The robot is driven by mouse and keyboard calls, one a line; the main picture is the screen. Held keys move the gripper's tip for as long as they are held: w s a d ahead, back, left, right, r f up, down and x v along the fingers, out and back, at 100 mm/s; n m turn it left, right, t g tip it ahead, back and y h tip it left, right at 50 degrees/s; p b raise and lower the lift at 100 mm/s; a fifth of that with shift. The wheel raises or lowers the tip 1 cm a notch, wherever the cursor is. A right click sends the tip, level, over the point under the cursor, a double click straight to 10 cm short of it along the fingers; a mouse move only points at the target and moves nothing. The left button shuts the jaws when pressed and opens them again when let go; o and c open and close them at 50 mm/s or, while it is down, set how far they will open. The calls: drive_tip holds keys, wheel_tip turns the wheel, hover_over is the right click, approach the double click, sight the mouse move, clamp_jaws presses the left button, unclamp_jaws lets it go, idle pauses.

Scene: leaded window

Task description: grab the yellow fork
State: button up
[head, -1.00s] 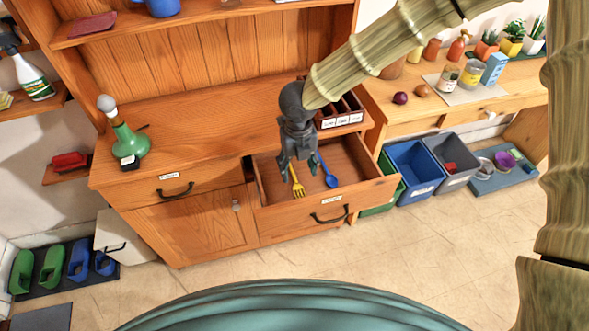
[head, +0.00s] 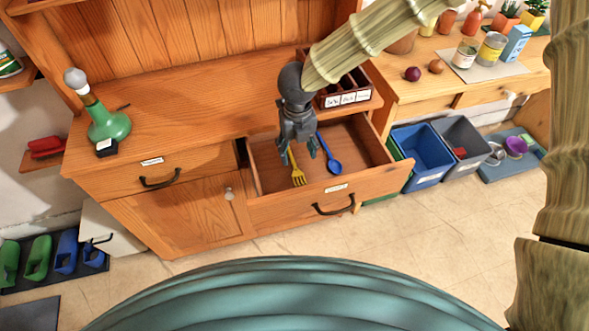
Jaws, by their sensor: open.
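The yellow fork (head: 298,176) lies in the open drawer (head: 372,182) of the wooden cabinet, with its tines toward the drawer front. Its handle end runs up beneath my gripper and is partly hidden. My gripper (head: 298,158) points down over the drawer, fingers spread apart, with nothing seen between them. One finger shows on each side of the line of the fork's handle. I cannot tell how far above the drawer floor the fingertips are. A blue spoon (head: 333,165) lies just right of the fork.
A dark compartment box (head: 346,92) stands on the cabinet top behind the drawer. A green bottle (head: 108,124) stands at the left of the top. Blue (head: 421,157) and grey (head: 462,145) bins stand on the floor to the right.

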drive_tip(key=f, duration=0.2)
hover_over(298, 176)
drive_tip(key=f, duration=0.2)
drive_tip(key=s+f, duration=0.1)
drive_tip(key=f, duration=0.1)
drive_tip(key=shift+a+f, duration=0.15)
drive_tip(key=shift+f, duration=0.2)
drive_tip(key=shift+w+f+p, duration=0.15)
drive_tip(key=shift+f, duration=0.75)
drive_tip(key=shift+w+f+p, duration=0.2)
drive_tip(key=shift+f, duration=0.75)
drive_tip(key=shift+w+f+p, duration=0.15)
drive_tip(key=shift+f, duration=0.75)
drive_tip(key=c, duration=0.9)
